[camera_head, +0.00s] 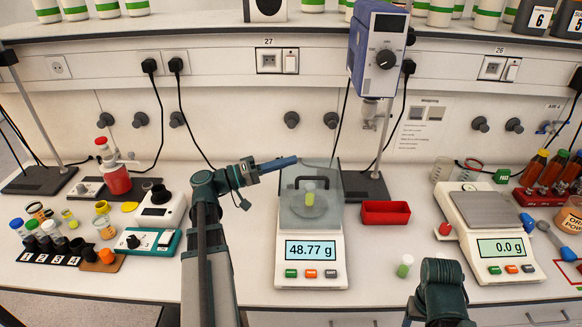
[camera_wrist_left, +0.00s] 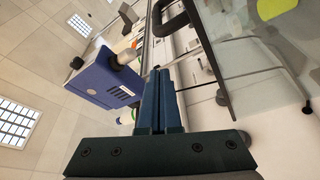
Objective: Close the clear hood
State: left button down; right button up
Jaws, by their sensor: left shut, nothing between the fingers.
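The clear hood (camera_head: 330,205) sits on the balance (camera_head: 312,247), which reads 48.77 g. It appears raised, but its exact angle is hard to tell. Its black handle (camera_head: 308,180) also shows at the top of the left wrist view (camera_wrist_left: 172,18).
A blue stirrer motor (camera_head: 378,52) hangs on a stand behind the balance. A red tray (camera_head: 385,212) is right of it. A small green-capped vial (camera_head: 404,266) stands near my right arm. A second balance (camera_head: 495,222) is at the right.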

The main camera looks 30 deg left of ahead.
pick_arm(q)
jog(key=b+v, duration=0.1)
jog(key=v, duration=0.6)
jog(key=shift+s+a+f, duration=0.2)
